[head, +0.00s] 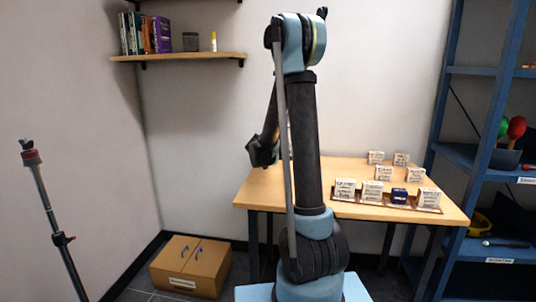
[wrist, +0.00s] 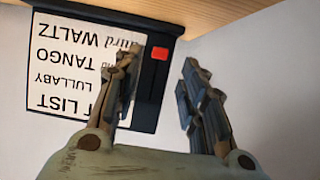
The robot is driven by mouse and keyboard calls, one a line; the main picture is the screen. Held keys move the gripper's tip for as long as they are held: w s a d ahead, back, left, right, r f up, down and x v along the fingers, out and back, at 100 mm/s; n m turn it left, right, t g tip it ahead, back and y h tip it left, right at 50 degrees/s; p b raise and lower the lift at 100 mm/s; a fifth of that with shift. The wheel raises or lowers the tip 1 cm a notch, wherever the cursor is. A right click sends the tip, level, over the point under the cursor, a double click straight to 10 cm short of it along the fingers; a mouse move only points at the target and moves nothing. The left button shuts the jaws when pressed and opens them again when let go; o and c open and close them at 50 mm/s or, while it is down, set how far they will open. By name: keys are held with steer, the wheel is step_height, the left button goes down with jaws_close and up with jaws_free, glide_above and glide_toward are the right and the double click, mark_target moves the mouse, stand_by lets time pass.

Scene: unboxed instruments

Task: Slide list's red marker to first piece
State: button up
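The set list (wrist: 68,62) is a white sheet in a black frame, seen upside down in the wrist view. Its lines read LULLABY, TANGO and WALTZ. The red marker (wrist: 160,54) sits in the dark track (wrist: 151,90) beside the text, about level with the WALTZ line. My gripper (wrist: 162,60) is open and empty. Its left finger overlaps part of the list in view and its right finger is past the frame's edge; the marker shows between the fingertips. Contact cannot be told. In the head view my gripper (head: 262,152) is beside my arm; the list is not visible there.
A wall shelf (head: 185,56) with books is above left. A cardboard box (head: 190,266) and a stand (head: 45,205) are at left; a blue rack (head: 470,155) is at right.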

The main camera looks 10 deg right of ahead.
steer(key=shift+x, duration=2.6)
jaws_close()
